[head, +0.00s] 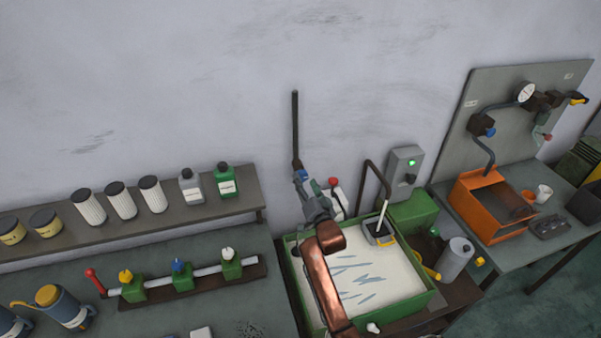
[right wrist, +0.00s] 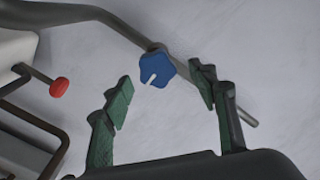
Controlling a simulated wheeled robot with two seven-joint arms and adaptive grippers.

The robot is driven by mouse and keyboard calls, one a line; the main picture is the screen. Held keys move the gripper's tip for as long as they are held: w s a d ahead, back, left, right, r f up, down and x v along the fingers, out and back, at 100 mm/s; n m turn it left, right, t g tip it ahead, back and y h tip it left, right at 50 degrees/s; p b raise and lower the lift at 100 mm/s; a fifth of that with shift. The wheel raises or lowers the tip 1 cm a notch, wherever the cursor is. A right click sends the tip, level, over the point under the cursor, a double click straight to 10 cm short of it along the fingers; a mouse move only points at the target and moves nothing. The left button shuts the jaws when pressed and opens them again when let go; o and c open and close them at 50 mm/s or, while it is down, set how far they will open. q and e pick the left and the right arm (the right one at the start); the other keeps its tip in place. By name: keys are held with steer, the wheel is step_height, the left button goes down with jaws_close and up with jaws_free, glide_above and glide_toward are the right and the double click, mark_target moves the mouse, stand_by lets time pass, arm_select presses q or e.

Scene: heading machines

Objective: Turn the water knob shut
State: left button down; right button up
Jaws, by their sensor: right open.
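The blue star-shaped knob (right wrist: 158,72) sits on a dark grey pipe against the wall in the right wrist view. A pale slot or mark shows on its face. It also shows small in the head view (head: 302,174), partly hidden by my gripper. My right gripper (right wrist: 163,93) is open, its two green-padded fingers on either side of the knob in the picture. The knob appears just beyond the fingertips, and I see no contact. In the head view my right gripper (head: 306,186) is close to the pipe above the basin. My left gripper is not in view.
A red knob (right wrist: 60,88) is left of the blue one. A green-rimmed basin (head: 436,296) lies below my arm. A grey box with a green light (head: 404,165) is on the right. A bench with an orange bin (head: 467,199) stands farther right. A shelf of bottles is at left.

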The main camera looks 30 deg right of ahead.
mark_target(304, 177)
steer(key=x, duration=0.4)
steer(key=shift+s+d+f, duration=0.1)
steer(key=shift+d, duration=0.05)
steer(key=shift+w, duration=0.35)
steer(key=c, duration=0.8)
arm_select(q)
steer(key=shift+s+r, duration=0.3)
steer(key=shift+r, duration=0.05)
arm_select(e)
steer(key=c, duration=0.4)
